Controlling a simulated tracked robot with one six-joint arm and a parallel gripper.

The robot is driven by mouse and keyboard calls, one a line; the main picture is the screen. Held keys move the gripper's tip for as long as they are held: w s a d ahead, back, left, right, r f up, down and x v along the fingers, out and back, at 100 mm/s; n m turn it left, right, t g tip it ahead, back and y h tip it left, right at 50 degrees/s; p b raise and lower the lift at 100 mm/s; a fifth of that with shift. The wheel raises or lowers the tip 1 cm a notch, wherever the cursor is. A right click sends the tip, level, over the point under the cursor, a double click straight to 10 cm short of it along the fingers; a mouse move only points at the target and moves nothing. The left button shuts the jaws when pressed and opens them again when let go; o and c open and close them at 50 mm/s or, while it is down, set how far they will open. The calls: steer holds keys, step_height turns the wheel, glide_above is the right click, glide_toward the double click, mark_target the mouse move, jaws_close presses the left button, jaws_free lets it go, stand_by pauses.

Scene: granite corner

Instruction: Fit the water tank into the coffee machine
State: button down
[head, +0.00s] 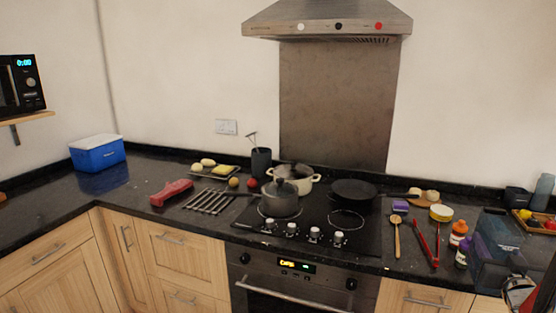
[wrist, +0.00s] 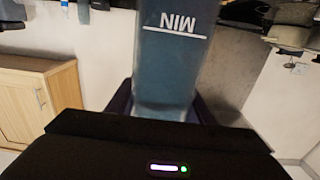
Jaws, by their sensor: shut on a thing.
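The water tank (wrist: 172,65) is a see-through blue-grey box with a white MIN mark, upside down in the wrist view. My gripper (wrist: 165,108) is shut on it, with dark fingers at both sides of its near end. In the head view the tank (head: 495,250) shows as a dark see-through box at the lower right, in front of the counter's right part. Part of my arm shows at that corner, and the fingers are hard to make out there. I cannot make out the coffee machine in either view.
Near the tank in the head view are an orange-capped bottle (head: 458,234), red tongs (head: 426,243) and a wooden spoon (head: 396,237). A fruit tray (head: 540,222) stands at the far right. Pots stand on the hob (head: 310,222). A blue box (head: 97,153) is at left.

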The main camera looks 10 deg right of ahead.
steer(key=w+a+f+n+t+y, duration=0.1)
steer(key=w+a+f, duration=0.3)
steer(key=w+a, duration=0.5)
steer(key=w+a+f+n+y, duration=0.1)
steer(key=w+a+f, duration=0.25)
steer(key=a, duration=0.95)
steer(key=w+a+f+n+y, duration=0.1)
steer(key=w+a+f+y, duration=0.1)
steer(key=a, duration=0.7)
steer(key=w+a+f+n+t+y, duration=0.1)
steer(key=a+f+y, duration=0.1)
steer(key=a, duration=0.7)
steer(key=w+a+f+n+y, duration=0.2)
steer(key=a+y, duration=0.1)
steer(key=a, duration=0.6)
steer(key=shift+w+a+f+t, duration=0.2)
steer(key=shift+w+a+t, duration=0.1)
steer(key=shift+r, duration=0.2)
